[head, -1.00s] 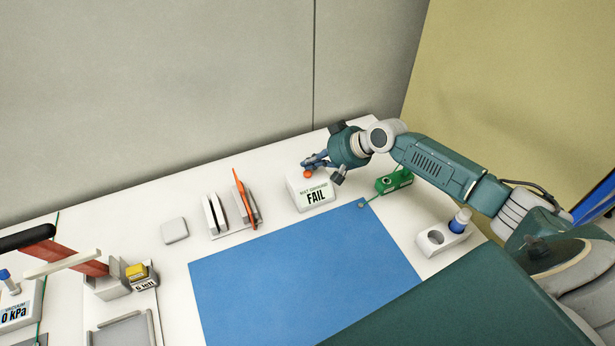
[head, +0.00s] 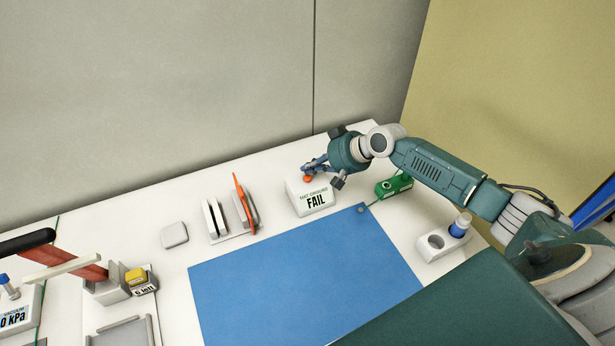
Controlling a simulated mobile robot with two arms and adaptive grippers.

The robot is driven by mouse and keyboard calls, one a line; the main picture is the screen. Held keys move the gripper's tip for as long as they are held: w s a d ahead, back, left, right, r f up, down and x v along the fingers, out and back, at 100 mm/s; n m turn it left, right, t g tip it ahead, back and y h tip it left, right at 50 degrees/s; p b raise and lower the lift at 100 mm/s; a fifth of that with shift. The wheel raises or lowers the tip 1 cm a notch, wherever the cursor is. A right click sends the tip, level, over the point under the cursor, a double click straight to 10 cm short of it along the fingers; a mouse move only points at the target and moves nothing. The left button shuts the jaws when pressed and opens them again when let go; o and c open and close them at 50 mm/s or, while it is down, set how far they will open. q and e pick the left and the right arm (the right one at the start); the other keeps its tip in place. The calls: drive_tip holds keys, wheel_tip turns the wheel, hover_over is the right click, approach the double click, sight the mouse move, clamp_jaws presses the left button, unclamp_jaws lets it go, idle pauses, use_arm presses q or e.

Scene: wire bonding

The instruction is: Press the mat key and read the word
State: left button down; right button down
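The mat ground tester is a white box (head: 311,198) at the back of the table, and its front label reads "MAT GROUND FAIL". An orange-red key (head: 308,179) sits on its top. My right gripper (head: 309,172) is right at the key, with its blue-grey fingers over it. I cannot tell whether the fingertips touch the key or whether they are open or shut. The blue mat (head: 300,275) lies flat in front of the tester, with a snap stud (head: 362,209) at its back right corner. My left gripper is not in view.
A green box (head: 394,186) with a cord stands right of the tester. A white holder with a blue-and-white bottle (head: 460,227) is at the right. A rack with an orange tool (head: 240,200) and a small white block (head: 174,235) stand left. A vacuum gauge (head: 14,317) reads 0 kPa.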

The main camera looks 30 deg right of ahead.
sight(310, 177)
idle(0.4)
drive_tip(key=shift+f, duration=0.4)
drive_tip(key=shift+f+b, duration=0.45)
drive_tip(key=shift+f, duration=0.1)
idle(0.7)
drive_tip(key=shift+r+p, duration=0.95)
wheel_tip(310, 177, up, 5)
drive_tip(key=p, duration=0.4)
drive_tip(key=shift+p, duration=0.35)
